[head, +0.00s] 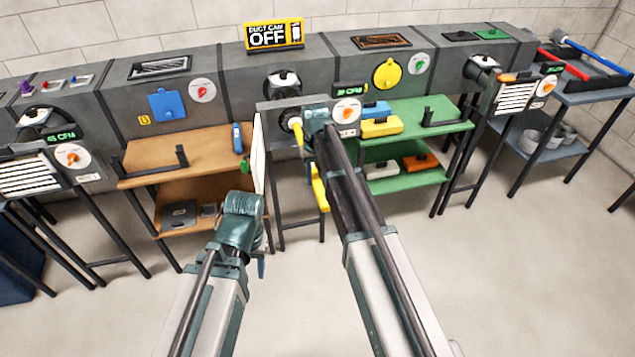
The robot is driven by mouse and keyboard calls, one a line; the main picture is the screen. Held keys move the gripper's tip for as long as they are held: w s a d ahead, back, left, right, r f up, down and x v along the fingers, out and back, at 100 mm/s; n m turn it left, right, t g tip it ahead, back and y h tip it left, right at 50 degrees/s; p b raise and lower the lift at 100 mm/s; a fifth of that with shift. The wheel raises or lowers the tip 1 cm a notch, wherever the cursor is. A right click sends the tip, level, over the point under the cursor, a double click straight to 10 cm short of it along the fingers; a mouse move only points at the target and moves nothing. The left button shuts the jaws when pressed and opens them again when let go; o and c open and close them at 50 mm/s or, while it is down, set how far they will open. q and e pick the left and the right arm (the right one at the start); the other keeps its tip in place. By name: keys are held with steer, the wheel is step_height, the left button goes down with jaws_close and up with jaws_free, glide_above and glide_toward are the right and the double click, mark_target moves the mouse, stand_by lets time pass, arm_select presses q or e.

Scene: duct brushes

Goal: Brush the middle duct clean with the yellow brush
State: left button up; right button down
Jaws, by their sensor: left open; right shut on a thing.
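My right gripper (306,122) is at this opening, shut on the yellow brush (297,132), of which only a short yellow piece shows. The brush head is hidden, so I cannot tell how far it is inside. My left gripper (248,200) is open and empty, low in front of the brown shelf, near the door's lower edge.
A brown shelf (170,150) stands left and a green shelf (440,112) right of the opening. Another yellow part (320,190) hangs below it, partly behind my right arm. A cart (590,98) with blue and red tools stands far right. The floor in front is clear.

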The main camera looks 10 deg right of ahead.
mark_target(318, 185)
steer(key=shift+w+a, duration=0.2)
steer(key=shift+w, duration=6.75)
steer(key=shift+s, duration=0.2)
steer(key=shift+s+d, duration=0.15)
steer(key=shift+s, duration=4.05)
steer(key=shift+s+d, duration=0.15)
steer(key=shift+s, duration=4)
steer(key=shift+w, duration=0.15)
steer(key=shift+w+a, duration=0.15)
steer(key=shift+w, duration=4.05)
steer(key=shift+w+a, duration=0.15)
steer(key=shift+w, duration=4.05)
steer(key=shift+s, duration=0.2)
